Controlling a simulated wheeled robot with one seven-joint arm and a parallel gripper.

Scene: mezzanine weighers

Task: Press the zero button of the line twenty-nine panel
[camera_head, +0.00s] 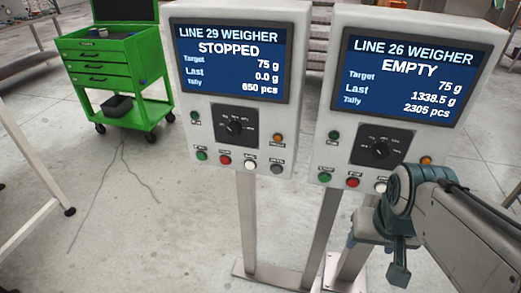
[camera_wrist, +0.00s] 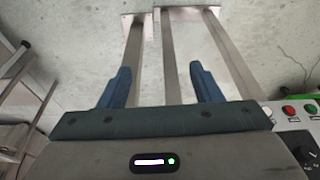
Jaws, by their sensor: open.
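The line 29 weigher panel (camera_head: 236,85) stands upright on a post left of centre in the head view, its screen reading STOPPED, 0.0 g. Its lower row has green (camera_head: 201,155), red (camera_head: 225,160), white (camera_head: 250,164) and dark grey (camera_head: 277,168) buttons. An orange button (camera_head: 278,138) sits above that row, right of a black rotary dial (camera_head: 234,126). The button labels are too small to read. My gripper (camera_head: 376,256) is low in front of the neighbouring panel, right of the line 29 panel and apart from it. In the wrist view its two fingers (camera_wrist: 161,76) are spread and empty.
The line 26 weigher panel (camera_head: 410,70), reading EMPTY, stands close on the right with similar buttons, partly hidden by my arm. A green tool cart (camera_head: 115,75) stands behind left. A panel edge (camera_wrist: 292,125) shows at right in the wrist view; which panel is unclear.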

